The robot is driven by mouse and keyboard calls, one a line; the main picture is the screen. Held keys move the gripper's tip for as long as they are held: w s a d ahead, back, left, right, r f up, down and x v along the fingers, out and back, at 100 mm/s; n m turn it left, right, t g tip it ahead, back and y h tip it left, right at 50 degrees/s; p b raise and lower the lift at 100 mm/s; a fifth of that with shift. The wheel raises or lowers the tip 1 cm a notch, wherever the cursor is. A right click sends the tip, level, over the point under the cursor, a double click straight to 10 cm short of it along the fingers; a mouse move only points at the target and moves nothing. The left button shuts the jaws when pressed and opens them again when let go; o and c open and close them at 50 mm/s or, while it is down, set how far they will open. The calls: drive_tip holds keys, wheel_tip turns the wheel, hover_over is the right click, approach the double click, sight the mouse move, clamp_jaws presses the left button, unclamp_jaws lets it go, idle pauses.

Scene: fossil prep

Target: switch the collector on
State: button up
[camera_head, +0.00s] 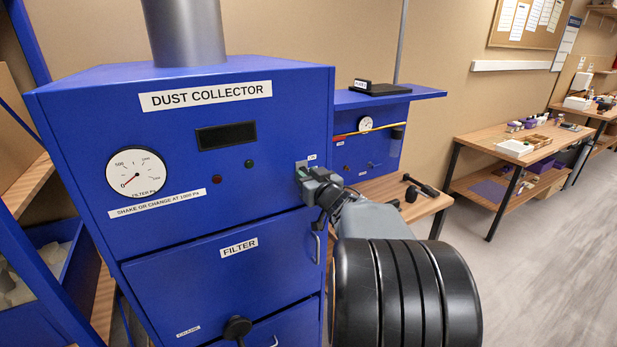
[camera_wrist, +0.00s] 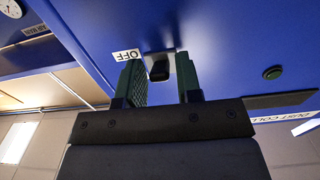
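The dust collector (camera_head: 230,100) is a tall blue cabinet in the head view, with a dark display (camera_head: 226,135), a red lamp (camera_head: 217,180) and a green lamp (camera_head: 250,163). Its switch lever (camera_wrist: 158,70) is a small black toggle in the wrist view, on a grey plate beside an upside-down OFF label (camera_wrist: 127,55). My gripper (camera_wrist: 162,80) is open, with its two green-padded fingers on either side of the lever. A narrow gap shows on both sides. In the head view my gripper (camera_head: 306,175) is at the panel's right edge and mostly hides the switch.
A round gauge (camera_head: 135,172) on the panel reads near zero. A wooden bench (camera_head: 400,195) with dark tools stands behind my arm. Open floor (camera_head: 540,270) lies to the right.

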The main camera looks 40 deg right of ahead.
sight(304, 169)
clamp_jaws()
drive_tip(key=r+g+p, duration=0.1)
drive_tip(key=p, duration=0.3)
drive_tip(key=shift+r, duration=0.2)
drive_tip(key=p, duration=0.1)
drive_tip(key=g+p, duration=0.1)
drive_tip(key=p, duration=0.1)
drive_tip(key=shift+s+r, duration=0.1)
drive_tip(key=shift+r, duration=0.15)
drive_tip(key=g+p, duration=0.2)
drive_tip(key=shift+g+y, duration=0.4)
drive_tip(key=shift+w+r+g+y, duration=0.15)
drive_tip(key=shift+r+g, duration=0.3)
drive_tip(key=shift+g, duration=0.75)
drive_tip(key=shift+w+r+g+y, duration=0.15)
drive_tip(key=shift+r+g, duration=0.25)
drive_tip(key=shift+g, duration=0.8)
drive_tip(key=shift+r, duration=0.1)
drive_tip(key=shift+o, duration=1.4)
unclamp_jaws()
